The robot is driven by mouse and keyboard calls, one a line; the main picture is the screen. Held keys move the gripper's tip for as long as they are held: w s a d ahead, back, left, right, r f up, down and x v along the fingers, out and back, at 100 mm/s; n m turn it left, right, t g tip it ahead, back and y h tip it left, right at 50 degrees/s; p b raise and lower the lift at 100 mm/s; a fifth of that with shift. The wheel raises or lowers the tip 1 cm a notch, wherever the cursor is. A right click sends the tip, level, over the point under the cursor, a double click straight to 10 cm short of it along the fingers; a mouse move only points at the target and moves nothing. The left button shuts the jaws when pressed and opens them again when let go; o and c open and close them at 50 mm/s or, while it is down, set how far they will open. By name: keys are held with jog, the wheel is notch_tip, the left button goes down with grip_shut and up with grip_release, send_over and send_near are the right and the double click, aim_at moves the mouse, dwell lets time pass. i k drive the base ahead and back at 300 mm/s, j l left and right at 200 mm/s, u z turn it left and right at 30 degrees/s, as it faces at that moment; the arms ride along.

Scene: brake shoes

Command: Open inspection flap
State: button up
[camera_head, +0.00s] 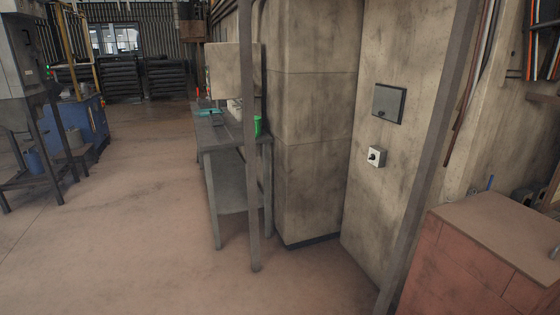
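A small dark grey square flap (389,103) is set in the pale, stained face of a tall cabinet or column at right of centre. It looks shut, flat against its frame. A small dark knob or latch shows near its upper right edge. Below it, on the same face, is a white box with a black rotary knob (376,156). My gripper is not in view.
A grey metal table (230,150) with a green cup (257,125) stands left of the column. Thin upright posts (251,200) cross the foreground. A reddish cabinet (480,250) fills the lower right. A blue machine (85,122) stands far left. The middle-left floor is clear.

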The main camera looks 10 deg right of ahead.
aim_at(387, 102)
jog(key=i+l+z, duration=0.3)
jog(key=i, duration=0.55)
jog(key=i+j+z, duration=0.15)
jog(key=i+z, duration=0.15)
jog(key=i, duration=0.5)
jog(key=i+j+u, duration=0.1)
jog(key=i, duration=0.85)
